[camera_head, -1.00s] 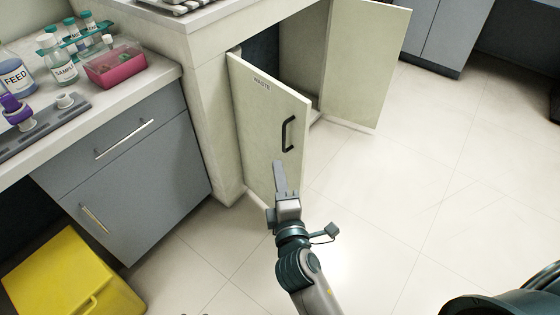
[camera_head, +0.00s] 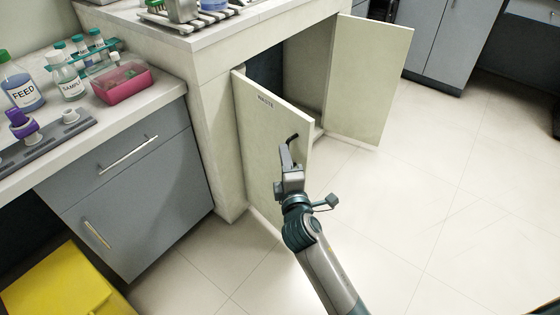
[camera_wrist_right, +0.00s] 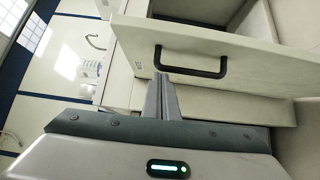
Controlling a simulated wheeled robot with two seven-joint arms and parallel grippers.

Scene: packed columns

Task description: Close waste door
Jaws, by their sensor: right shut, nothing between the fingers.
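The waste door (camera_head: 262,150) is a pale cabinet door marked WASTE, standing ajar at the cabinet's left side. Its black bar handle (camera_head: 293,138) is partly hidden behind my right gripper in the head view. My right gripper (camera_head: 285,153) is shut and empty, in front of the door's outer face near the handle. In the right wrist view the closed fingertips (camera_wrist_right: 161,82) point at the door (camera_wrist_right: 215,68), just below the left end of the handle (camera_wrist_right: 190,72). Whether they touch the door cannot be told. My left gripper is not in view.
A second pale door (camera_head: 367,80) stands wide open on the right of the cabinet. A grey drawer unit (camera_head: 128,200) and a yellow bin (camera_head: 62,285) are at the left. The floor (camera_head: 420,200) on the right is clear.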

